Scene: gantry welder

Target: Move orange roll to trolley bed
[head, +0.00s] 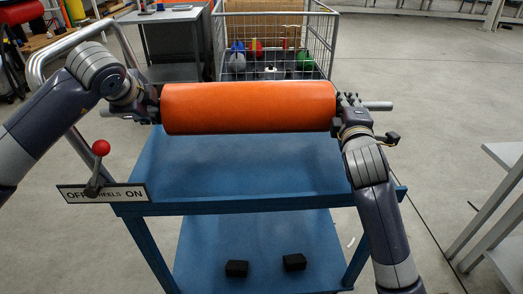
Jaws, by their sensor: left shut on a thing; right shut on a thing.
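The orange roll (248,108) is a long cylinder with a grey bar out of its right end. It lies level across the picture, in front of the far part of the blue trolley bed (240,170). Whether it touches the bed cannot be told. My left gripper (152,106) is shut at the roll's left end. My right gripper (345,106) is shut at its right end, by the bar. The fingers are small and partly hidden by the wrists. The near part of the bed is bare.
The trolley has a grey handle (52,52) at left and a red-knobbed lever (101,148) on an OFF/ON wheels plate (103,194). Two black blocks (237,268) lie on its lower shelf. A wire cage (325,42) stands behind, a grey table (507,153) at right.

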